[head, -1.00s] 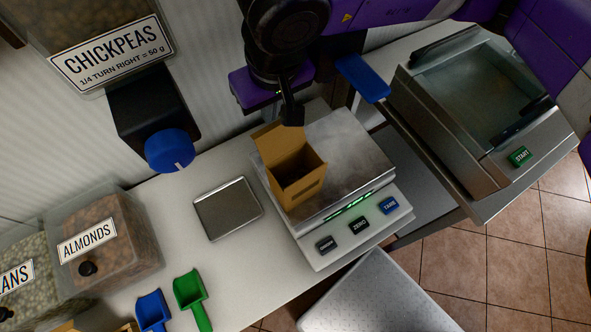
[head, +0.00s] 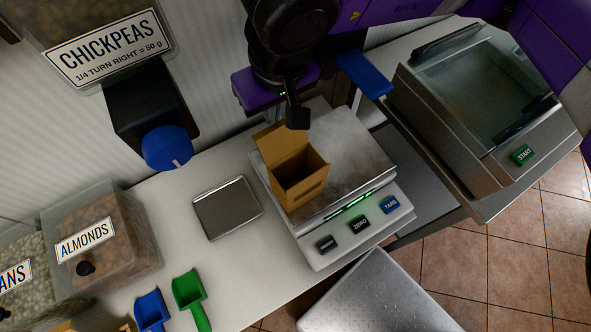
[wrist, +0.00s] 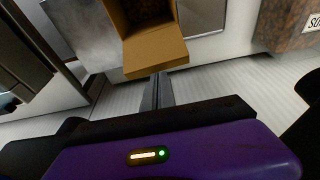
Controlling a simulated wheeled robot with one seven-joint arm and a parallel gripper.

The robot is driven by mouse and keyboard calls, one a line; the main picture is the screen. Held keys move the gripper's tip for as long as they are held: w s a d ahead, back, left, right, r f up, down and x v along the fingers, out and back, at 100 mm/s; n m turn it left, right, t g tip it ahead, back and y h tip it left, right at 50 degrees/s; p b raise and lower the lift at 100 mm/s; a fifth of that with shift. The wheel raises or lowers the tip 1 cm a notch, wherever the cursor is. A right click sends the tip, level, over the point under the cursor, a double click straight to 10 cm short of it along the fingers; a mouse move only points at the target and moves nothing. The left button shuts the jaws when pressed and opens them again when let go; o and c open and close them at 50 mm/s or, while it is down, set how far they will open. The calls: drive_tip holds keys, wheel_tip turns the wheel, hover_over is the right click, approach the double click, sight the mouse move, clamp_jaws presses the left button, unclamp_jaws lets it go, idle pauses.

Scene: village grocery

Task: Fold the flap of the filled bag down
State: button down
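The brown paper bag (head: 299,186) stands upright on the scale's metal plate (head: 352,150). Its top is open and its inside looks dark; the contents cannot be made out. Its flap (head: 281,145) stands up at the back edge. In the wrist view the flap (wrist: 156,52) is just beyond my fingertips. My gripper (head: 298,122) is beside the flap's upper right corner in the head view. In the wrist view my gripper's fingers (wrist: 157,80) are together with nothing between them. Whether they touch the flap cannot be told.
An empty metal tray (head: 228,207) lies left of the scale. A sealing machine (head: 470,110) with a blue handle (head: 364,75) stands at the right. The chickpea dispenser's blue knob (head: 167,148) juts out at the left. Green (head: 190,290) and blue scoops (head: 151,311) lie in front.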

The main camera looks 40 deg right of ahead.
drive_tip(key=shift+s+a+b, duration=0.15)
drive_tip(key=shift+s+b, duration=0.65)
drive_tip(key=shift+s, duration=0.5)
drive_tip(key=shift+s+a+b, duration=0.15)
drive_tip(key=shift+s+b, duration=0.6)
drive_tip(key=shift+s, duration=0.5)
drive_tip(key=shift+w+d+f+b, duration=0.1)
drive_tip(key=shift+w+f+b, duration=0.1)
drive_tip(key=shift+w+b, duration=0.9)
drive_tip(key=shift+w, duration=0.2)
drive_tip(key=w, duration=0.1)
drive_tip(key=w+b, duration=0.2)
drive_tip(key=shift+w+d+r, duration=0.2)
drive_tip(key=shift+w+d, duration=0.05)
drive_tip(key=shift+f+b, duration=0.65)
drive_tip(key=shift+b, duration=0.45)
